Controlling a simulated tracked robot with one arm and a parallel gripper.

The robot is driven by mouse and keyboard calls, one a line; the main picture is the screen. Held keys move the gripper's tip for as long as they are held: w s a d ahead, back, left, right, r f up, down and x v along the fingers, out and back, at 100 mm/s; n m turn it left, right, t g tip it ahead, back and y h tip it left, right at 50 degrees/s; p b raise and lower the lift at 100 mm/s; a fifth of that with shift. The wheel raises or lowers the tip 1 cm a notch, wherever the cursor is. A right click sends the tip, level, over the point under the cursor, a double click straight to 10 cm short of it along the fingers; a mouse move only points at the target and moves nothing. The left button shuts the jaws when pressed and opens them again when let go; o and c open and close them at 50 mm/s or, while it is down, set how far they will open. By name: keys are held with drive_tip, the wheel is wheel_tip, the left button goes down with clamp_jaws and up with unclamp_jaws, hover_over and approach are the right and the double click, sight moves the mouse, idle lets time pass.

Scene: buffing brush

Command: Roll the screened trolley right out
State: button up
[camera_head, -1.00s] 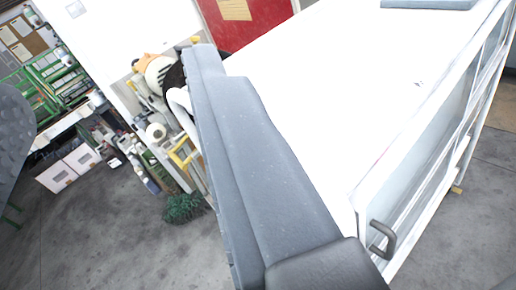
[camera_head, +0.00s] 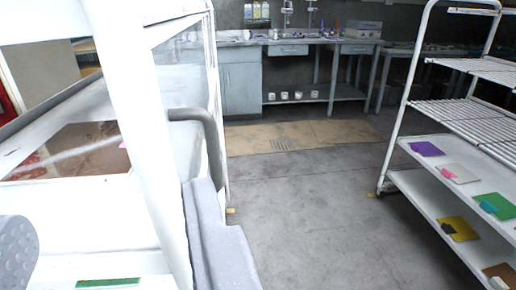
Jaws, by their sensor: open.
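A white-framed unit with clear side panels, seemingly the screened trolley (camera_head: 135,110), fills the left of the view, close up. A grey bent handle (camera_head: 208,135) sticks out from its near upright. My gripper (camera_head: 108,225) is open, with a long grey finger right of the upright and a dark dimpled pad at the lower left edge. The grey finger's tip is just below the handle's lower end; I cannot tell whether they touch. Nothing is seen gripped. A brown panel and a green strip show inside the white frame. The trolley's wheels are hidden.
A white wheeled rack (camera_head: 440,190) with wire shelves and coloured cards stands at the right. A grey workbench (camera_head: 320,45) runs along the back wall. A tan floor mat (camera_head: 300,135) lies before it. Bare concrete floor (camera_head: 300,215) is free between trolley and rack.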

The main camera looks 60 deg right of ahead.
sight(144, 110)
drive_tip(key=p+x, duration=0.1)
drive_tip(key=x, duration=1.2)
drive_tip(key=shift+d+f+p, duration=0.2)
drive_tip(key=shift+d+p, duration=0.2)
